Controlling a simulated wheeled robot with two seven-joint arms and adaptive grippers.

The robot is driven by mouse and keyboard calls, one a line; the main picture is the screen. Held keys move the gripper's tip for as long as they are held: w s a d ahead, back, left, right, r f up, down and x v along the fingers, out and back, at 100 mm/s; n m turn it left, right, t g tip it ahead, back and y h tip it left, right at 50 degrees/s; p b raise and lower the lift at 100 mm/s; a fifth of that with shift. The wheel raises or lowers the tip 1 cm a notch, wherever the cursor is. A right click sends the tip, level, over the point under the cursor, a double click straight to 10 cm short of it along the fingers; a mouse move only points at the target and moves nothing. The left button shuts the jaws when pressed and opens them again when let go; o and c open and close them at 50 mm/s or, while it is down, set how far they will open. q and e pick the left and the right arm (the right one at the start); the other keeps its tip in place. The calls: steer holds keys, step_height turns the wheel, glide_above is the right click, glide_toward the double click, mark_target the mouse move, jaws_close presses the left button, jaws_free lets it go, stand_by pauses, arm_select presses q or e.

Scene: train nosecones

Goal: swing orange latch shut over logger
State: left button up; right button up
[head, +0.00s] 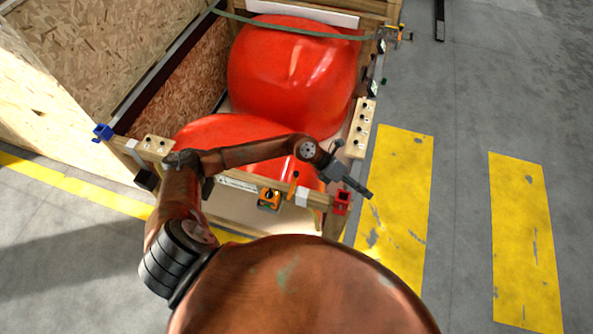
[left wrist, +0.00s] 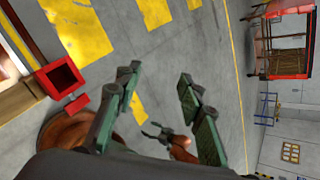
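A small orange device (head: 268,199) with dark parts sits on the near wooden rail of the crate, left of the red corner bracket. It is too small to tell the latch from the logger or how the latch stands. My left gripper (head: 362,190) hangs beyond the right end of that rail, just past the red bracket (head: 342,203). In the left wrist view the left gripper (left wrist: 158,82) has its fingers wide apart with nothing between them. The red bracket (left wrist: 62,78) is at its left there. My right gripper (left wrist: 152,132) shows small and dark, its prongs apparently spread and empty.
The wooden crate (head: 230,183) holds two large red nosecones (head: 295,75) under a green strap (head: 300,30). A blue bracket (head: 103,132) is at the rail's left end. A wooden block with black knobs (head: 360,128) is on the right side. Floor with yellow stripes (head: 520,225) is clear at right.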

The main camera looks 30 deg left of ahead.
arm_select(q)
steer(key=w+a+f+m+g+y, duration=0.1)
steer(key=a+f+y, duration=0.2)
steer(key=a, duration=0.4)
steer(key=a+f+m+g+y, duration=0.1)
steer(key=a+f+y, duration=0.2)
steer(key=a, duration=0.4)
steer(key=y, duration=0.4)
glide_above(296, 173)
steer(key=shift+w+d+r+g, duration=0.1)
steer(key=shift+d+r+g, duration=0.1)
steer(key=shift+d+g, duration=0.1)
steer(key=f, duration=0.2)
steer(key=f+p, duration=0.1)
steer(key=f, duration=0.1)
steer(key=f+p, duration=0.1)
steer(key=f, duration=0.1)
steer(key=shift+a+f, duration=0.15)
steer(key=shift+a, duration=0.2)
steer(key=shift+f+p, duration=0.3)
steer(key=shift+f, duration=0.4)
steer(key=shift+c, duration=0.6)
jaws_close()
